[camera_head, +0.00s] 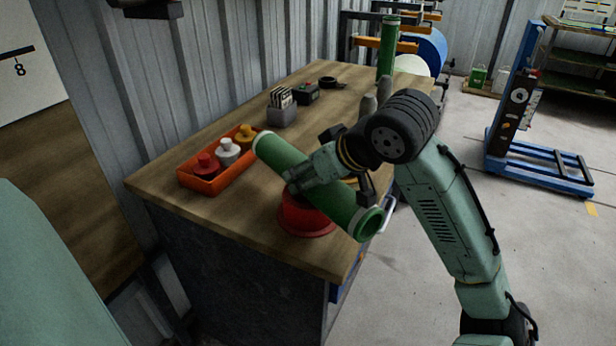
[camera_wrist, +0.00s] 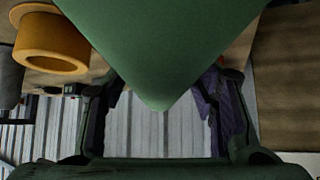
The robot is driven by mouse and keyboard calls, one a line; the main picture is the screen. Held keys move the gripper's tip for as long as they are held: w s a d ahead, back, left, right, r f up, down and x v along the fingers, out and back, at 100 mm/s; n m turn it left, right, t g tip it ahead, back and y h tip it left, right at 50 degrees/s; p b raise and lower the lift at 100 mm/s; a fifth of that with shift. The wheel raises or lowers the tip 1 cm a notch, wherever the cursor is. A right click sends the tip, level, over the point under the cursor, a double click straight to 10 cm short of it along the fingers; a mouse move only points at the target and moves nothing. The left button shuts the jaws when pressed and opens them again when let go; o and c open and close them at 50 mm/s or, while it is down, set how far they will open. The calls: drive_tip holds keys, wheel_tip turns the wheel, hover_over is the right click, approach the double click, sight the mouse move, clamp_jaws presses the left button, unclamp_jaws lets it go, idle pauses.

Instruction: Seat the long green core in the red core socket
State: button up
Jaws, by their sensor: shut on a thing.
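The long green core (camera_head: 340,197) is held by my gripper (camera_head: 300,175) above the workbench. It lies tilted, its upper-left end higher and its open lower-right end near the bench's front edge. In the wrist view the green core (camera_wrist: 165,50) fills the top middle, between the fingers of my gripper (camera_wrist: 160,108). The red core socket (camera_head: 300,220) stands on the bench below the core, which partly hides it. The core crosses over the socket in the picture and is not upright in it; whether they touch cannot be told.
A yellow ring-shaped socket (camera_wrist: 50,62) is beside the core, mostly hidden in the head view. An orange tray (camera_head: 213,184) with several capped pieces stands left. Another green core (camera_head: 387,55) stands upright at the back, near grey cones (camera_head: 384,90). A grey holder (camera_head: 282,114) is behind.

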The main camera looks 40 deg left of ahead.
drive_tip(key=shift+r, duration=0.1)
drive_tip(key=c, duration=0.7)
